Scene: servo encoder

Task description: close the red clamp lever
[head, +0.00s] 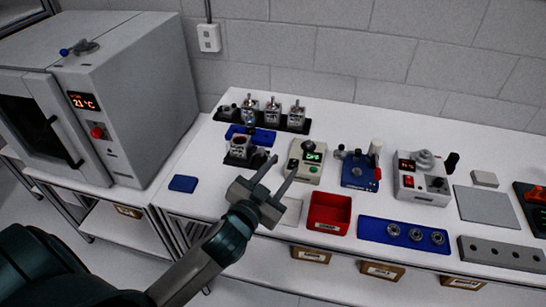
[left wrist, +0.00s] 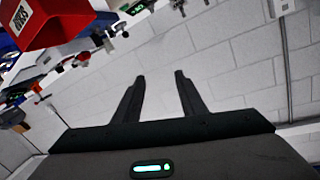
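A red lever (head: 536,194) sits on a dark fixture (head: 532,216) at the far right of the bench in the head view. The picture's edge cuts it off, so I cannot tell how far it is shut. My left gripper (head: 284,165) is open and empty above the front middle of the bench, far to the left of the lever. Its two parted fingers also show in the left wrist view (left wrist: 160,75), pointing toward the wall with nothing between them. My right gripper is not in view.
A red bin (head: 329,213) stands just right of my left gripper; a blue tray with rings (head: 372,232) and a grey block with holes (head: 500,253) lie along the front edge. Several instruments stand behind. A grey oven (head: 120,90) is at left. A flat grey plate (head: 486,206) lies left of the lever.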

